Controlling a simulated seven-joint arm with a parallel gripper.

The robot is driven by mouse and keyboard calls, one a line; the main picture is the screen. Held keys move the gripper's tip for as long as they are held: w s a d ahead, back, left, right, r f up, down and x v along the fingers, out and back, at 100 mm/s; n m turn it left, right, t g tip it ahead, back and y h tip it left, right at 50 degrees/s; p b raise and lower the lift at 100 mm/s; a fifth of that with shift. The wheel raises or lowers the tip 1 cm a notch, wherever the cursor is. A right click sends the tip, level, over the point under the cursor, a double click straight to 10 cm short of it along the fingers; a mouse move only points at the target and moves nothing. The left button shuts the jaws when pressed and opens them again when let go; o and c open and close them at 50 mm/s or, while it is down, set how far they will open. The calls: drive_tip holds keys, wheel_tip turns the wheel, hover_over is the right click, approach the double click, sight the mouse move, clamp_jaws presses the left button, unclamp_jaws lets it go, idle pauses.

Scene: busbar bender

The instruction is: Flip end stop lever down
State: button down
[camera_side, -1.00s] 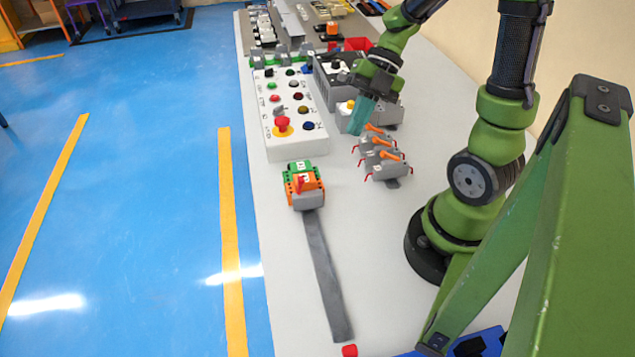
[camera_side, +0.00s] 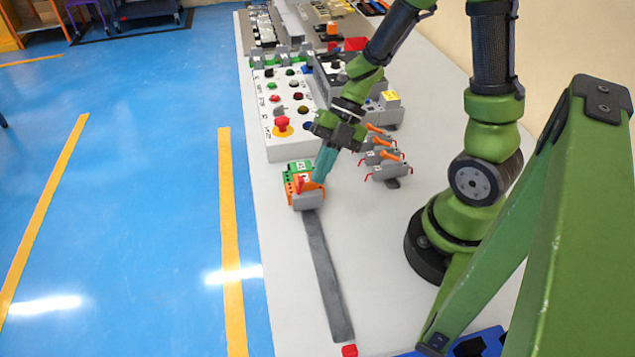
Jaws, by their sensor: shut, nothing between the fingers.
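A small block in green, orange and grey (camera_side: 302,193) sits at the far end of a flat grey bar (camera_side: 329,282). A red-orange lever (camera_side: 303,184) is on top of the block; its exact tilt is too small to tell. My gripper (camera_side: 318,182) points down and to the left with its teal fingers shut and empty. The fingertips are at the block's right upper side, close by the lever and covering part of that area. I cannot tell whether they touch it.
Several grey clamps with orange handles (camera_side: 388,155) stand to the right of my gripper. A white button panel (camera_side: 293,147) with a red emergency knob (camera_side: 282,125) lies behind the block. A small red piece (camera_side: 349,350) is at the bar's near end. The table beside the bar is clear.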

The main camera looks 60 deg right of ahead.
sight(301, 179)
drive_tip(key=shift+w+a+r, duration=0.1)
drive_tip(key=shift+w+a, duration=0.25)
drive_tip(key=shift+w+a+r+g+h, duration=0.3)
drive_tip(key=shift+g+h, duration=0.2)
drive_tip(key=shift+h, duration=0.1)
idle(0.3)
drive_tip(key=shift+w+a+m+h, duration=0.1)
drive_tip(key=shift+w+m+h, duration=0.05)
drive_tip(key=shift+m+h, duration=0.15)
drive_tip(key=shift+w+a+r+m+g+h, duration=0.15)
drive_tip(key=shift+w+a+g+h, duration=0.2)
drive_tip(key=shift+g+h, duration=0.25)
drive_tip(key=shift+w+a+r+m+g+h, duration=0.15)
drive_tip(key=shift+w+a+g+h, duration=0.2)
drive_tip(key=shift+g+h, duration=0.2)
drive_tip(key=w+a+g+h, duration=0.1)
drive_tip(key=g+h, duration=0.1)
drive_tip(key=shift+w+a+m+g, duration=0.15)
drive_tip(key=shift+a+m+g, duration=0.05)
drive_tip(key=shift+m+g, duration=0.2)
drive_tip(key=shift+w+a+f+m+g+h, duration=0.15)
drive_tip(key=shift+w+a+m+g+h, duration=0.25)
drive_tip(key=shift+g+h, duration=0.45)
